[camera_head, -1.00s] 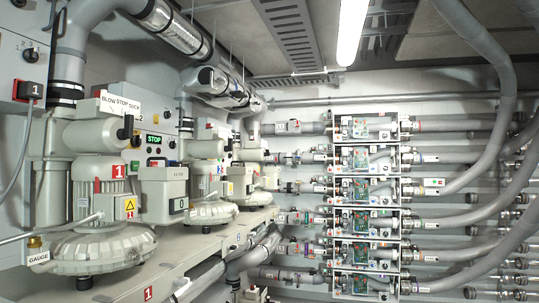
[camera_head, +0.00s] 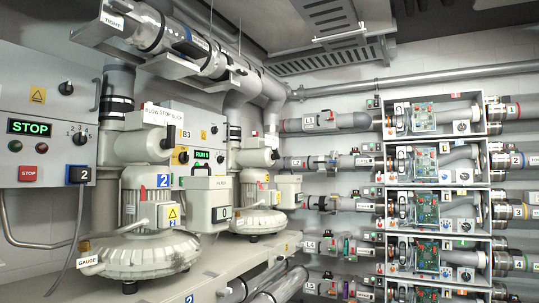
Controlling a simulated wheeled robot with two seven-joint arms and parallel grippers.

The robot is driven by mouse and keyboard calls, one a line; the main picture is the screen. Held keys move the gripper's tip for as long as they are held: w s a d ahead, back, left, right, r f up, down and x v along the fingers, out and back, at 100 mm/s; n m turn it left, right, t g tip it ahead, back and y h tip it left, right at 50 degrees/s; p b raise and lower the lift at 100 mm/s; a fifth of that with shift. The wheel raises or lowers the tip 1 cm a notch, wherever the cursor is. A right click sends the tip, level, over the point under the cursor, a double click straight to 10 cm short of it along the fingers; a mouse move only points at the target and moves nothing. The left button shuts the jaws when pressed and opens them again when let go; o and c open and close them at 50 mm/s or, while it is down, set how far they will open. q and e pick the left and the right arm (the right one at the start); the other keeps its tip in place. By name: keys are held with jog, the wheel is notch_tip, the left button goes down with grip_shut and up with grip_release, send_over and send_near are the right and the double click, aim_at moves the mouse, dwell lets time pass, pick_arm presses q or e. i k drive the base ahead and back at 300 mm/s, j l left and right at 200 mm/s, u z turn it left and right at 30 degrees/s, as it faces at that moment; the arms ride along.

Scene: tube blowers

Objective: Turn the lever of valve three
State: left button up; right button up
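No valve in view carries a label I can read as valve three. The near blower (camera_head: 140,250) stands left of centre with a blue 2 label, and a grey valve body (camera_head: 135,146) with a BLOW STOP SUCK plate (camera_head: 163,115) sits above it. A far blower (camera_head: 258,218) stands behind it to the right, with a similar grey valve body (camera_head: 250,158) on top. A small dark part (camera_head: 275,155) shows at that body's right side; I cannot tell whether it is a lever or how it is turned. Neither gripper is in view.
A control panel (camera_head: 20,95) with a STOP display is at the left. Another panel reads B3 (camera_head: 186,134). A rack (camera_head: 436,188) of pipe units fills the right. The bench (camera_head: 215,272) carries both blowers. A thick pipe (camera_head: 160,35) runs overhead.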

aim_at(275, 156)
jog(key=i+l+u, duration=0.95)
jog(key=l+u, duration=0.15)
jog(key=l, duration=0.15)
